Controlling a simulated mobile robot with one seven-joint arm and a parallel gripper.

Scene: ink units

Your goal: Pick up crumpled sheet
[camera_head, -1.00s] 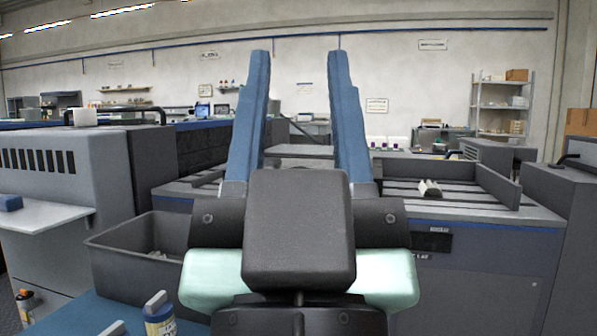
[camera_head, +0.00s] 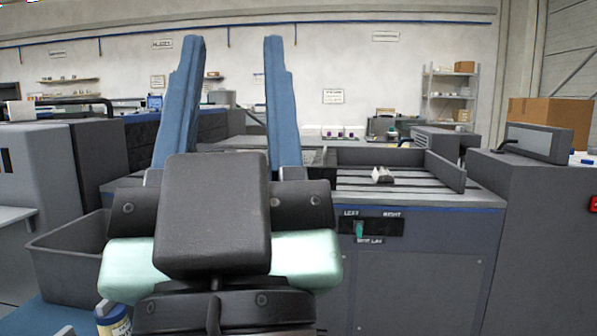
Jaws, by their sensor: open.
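A small white crumpled sheet (camera_head: 382,175) lies on the slatted grey bed of the press unit (camera_head: 400,183), right of centre in the head view. My gripper (camera_head: 232,42) is raised in front of the camera, its two blue fingers spread wide apart and pointing up. It is open, with nothing between the fingers. The sheet is to the right of the gripper and farther away, and the two are apart. The gripper's dark body hides the left part of the press bed.
The bed has raised side walls (camera_head: 446,171). A panel with a green switch (camera_head: 359,230) is on the unit's front. A grey cabinet (camera_head: 540,215) stands at right with a cardboard box (camera_head: 553,118) behind. A grey bin (camera_head: 65,262) and a bottle (camera_head: 113,320) are at lower left.

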